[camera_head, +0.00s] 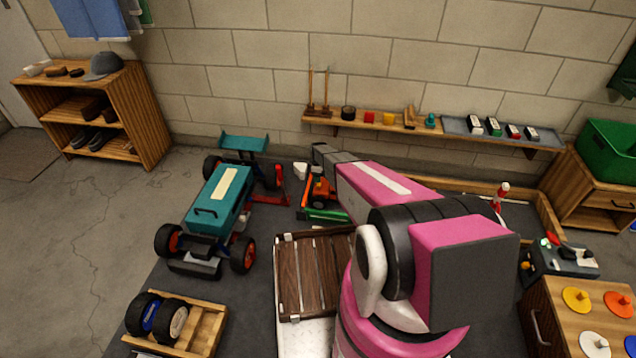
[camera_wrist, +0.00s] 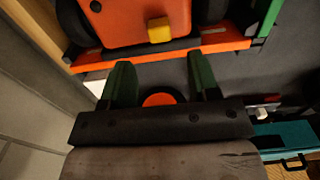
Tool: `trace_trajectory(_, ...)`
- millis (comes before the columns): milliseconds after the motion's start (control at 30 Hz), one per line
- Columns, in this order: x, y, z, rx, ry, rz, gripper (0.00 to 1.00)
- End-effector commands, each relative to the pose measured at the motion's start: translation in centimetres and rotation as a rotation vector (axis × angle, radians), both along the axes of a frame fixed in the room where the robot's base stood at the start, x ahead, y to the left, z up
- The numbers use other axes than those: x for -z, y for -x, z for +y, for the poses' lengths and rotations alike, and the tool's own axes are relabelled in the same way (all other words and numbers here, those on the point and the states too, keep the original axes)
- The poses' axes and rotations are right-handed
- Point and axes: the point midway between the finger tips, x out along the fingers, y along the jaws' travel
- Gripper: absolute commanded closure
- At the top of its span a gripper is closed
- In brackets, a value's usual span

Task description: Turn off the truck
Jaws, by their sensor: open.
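The orange truck (camera_head: 321,192) sits on the dark mat near the wall in the head view, partly hidden behind my arm. In the wrist view its orange body (camera_wrist: 125,22) fills the top, with a small yellow block (camera_wrist: 159,30) on it and an orange bar along its near edge. My gripper (camera_wrist: 163,68) is open and empty, its two green fingers pointing at that edge just below the yellow block. I cannot tell whether they touch the truck. A black disc with an orange centre (camera_wrist: 160,99) shows between the fingers. Whether the yellow block is a switch is unclear.
A teal racecar (camera_head: 218,200) stands left of the truck. A brown slatted crate (camera_head: 305,275) is in front of it. A wall shelf (camera_head: 375,127) with small items runs behind. A wooden cabinet (camera_head: 570,300) with coloured discs is at right. The floor at left is clear.

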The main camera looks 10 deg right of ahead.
Motion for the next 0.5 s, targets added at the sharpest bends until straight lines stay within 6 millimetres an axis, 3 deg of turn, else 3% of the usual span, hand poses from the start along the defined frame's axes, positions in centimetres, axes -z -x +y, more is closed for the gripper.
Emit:
trace_trajectory(100,-2.4,0.1,0.0,0.0,0.0,-0.002,0.45)
trace_trajectory(200,-3.5,0.1,0.0,0.0,0.0,0.0,0.45)
trace_trajectory(500,-4.0,0.0,0.0,0.0,0.0,0.0,0.45)
